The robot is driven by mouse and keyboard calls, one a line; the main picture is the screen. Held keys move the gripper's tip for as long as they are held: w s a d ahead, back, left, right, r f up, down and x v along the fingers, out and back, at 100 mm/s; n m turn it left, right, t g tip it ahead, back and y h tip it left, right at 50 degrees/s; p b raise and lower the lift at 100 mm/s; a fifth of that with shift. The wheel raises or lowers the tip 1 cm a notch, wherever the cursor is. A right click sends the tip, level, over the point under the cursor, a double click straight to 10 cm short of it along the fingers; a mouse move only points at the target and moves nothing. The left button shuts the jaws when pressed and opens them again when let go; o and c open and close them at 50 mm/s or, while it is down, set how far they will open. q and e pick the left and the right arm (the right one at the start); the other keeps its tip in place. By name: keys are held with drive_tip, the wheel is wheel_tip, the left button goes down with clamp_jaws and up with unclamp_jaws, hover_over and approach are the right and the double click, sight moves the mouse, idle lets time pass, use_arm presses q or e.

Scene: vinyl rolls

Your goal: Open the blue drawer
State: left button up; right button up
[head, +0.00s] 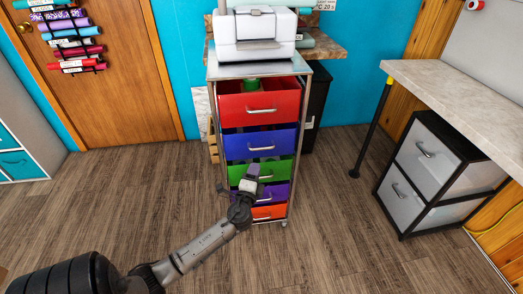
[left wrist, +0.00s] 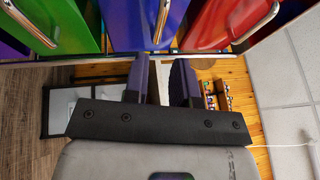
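The blue drawer (head: 260,144) is in the upper part of a metal-framed cart, below the red drawer and above the green one. Its silver handle (head: 262,148) is in plain view. In the left wrist view the blue drawer (left wrist: 135,25) is at the top middle, with its handle (left wrist: 162,18) beyond the fingertips. My left gripper (head: 252,174) is in front of the green drawer, lower than the blue handle. In the left wrist view its two fingers (left wrist: 160,68) are apart, with nothing seen between them. My right gripper is in neither view.
The green drawer (head: 236,174), purple drawer (head: 280,192) and orange drawer (head: 270,212) are below. A white machine (head: 253,35) stands on the cart. A grey drawer unit (head: 425,155) is at right. Floor in front is clear.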

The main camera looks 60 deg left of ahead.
sight(262, 149)
use_arm(q)
drive_tip(key=x, duration=1)
drive_tip(key=shift+w+a+r, duration=0.1)
drive_tip(key=shift+a, duration=0.05)
clamp_jaws()
